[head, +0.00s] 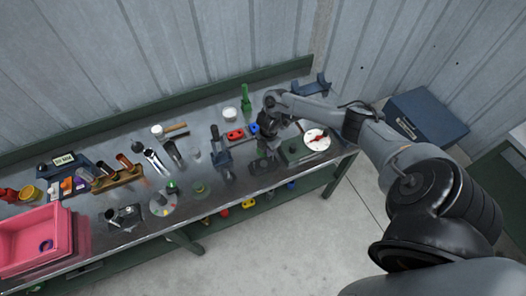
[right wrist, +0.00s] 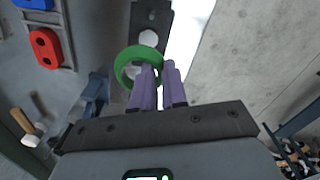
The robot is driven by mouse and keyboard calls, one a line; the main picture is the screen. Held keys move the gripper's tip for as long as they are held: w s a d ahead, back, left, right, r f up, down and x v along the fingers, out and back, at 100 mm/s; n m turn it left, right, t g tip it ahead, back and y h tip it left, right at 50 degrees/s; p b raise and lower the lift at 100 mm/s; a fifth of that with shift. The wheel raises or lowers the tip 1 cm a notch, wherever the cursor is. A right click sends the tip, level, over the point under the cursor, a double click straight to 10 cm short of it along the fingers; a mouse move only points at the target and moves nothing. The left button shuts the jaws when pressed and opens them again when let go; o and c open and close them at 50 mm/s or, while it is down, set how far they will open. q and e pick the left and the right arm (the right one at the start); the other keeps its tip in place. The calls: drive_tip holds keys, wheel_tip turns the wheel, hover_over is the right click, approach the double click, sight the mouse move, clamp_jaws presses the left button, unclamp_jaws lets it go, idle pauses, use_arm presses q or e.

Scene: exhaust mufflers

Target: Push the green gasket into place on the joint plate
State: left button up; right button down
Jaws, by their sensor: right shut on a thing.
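The green gasket (right wrist: 121,68) is a ring seen in the right wrist view, over a dark joint plate (right wrist: 151,7) with pale round parts. One pale round part shows at the ring's upper edge and another pale surface shows through its opening. My right gripper (right wrist: 160,66) has purple fingers, shut on the ring's right side. I cannot tell whether the ring touches the plate. In the head view my right gripper (head: 268,130) points down over the bench's right part; the gasket cannot be made out there. My left gripper is not in view.
The metal bench (head: 120,236) holds a pink bin (head: 35,245), a brown rack (head: 118,178) and several tools. A red part (head: 235,134), a green bottle (head: 245,97) and a round red-and-white gauge (head: 317,140) stand near my right gripper. A blue box (head: 425,115) is on the floor.

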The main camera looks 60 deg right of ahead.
idle(0.4)
drive_tip(key=shift+f+b, duration=1.7)
drive_tip(key=shift+f, duration=0.45)
drive_tip(key=shift+f+b, duration=0.6)
drive_tip(key=shift+f, duration=0.4)
drive_tip(key=shift+f+b, duration=0.4)
drive_tip(key=shift+b, duration=0.05)
drive_tip(key=shift+f+b, duration=0.3)
drive_tip(key=shift+f, duration=0.05)
drive_tip(key=shift+f+b, duration=0.9)
drive_tip(key=shift+f, duration=0.2)
drive_tip(key=shift+f+b, duration=0.5)
drive_tip(key=shift+f, duration=0.15)
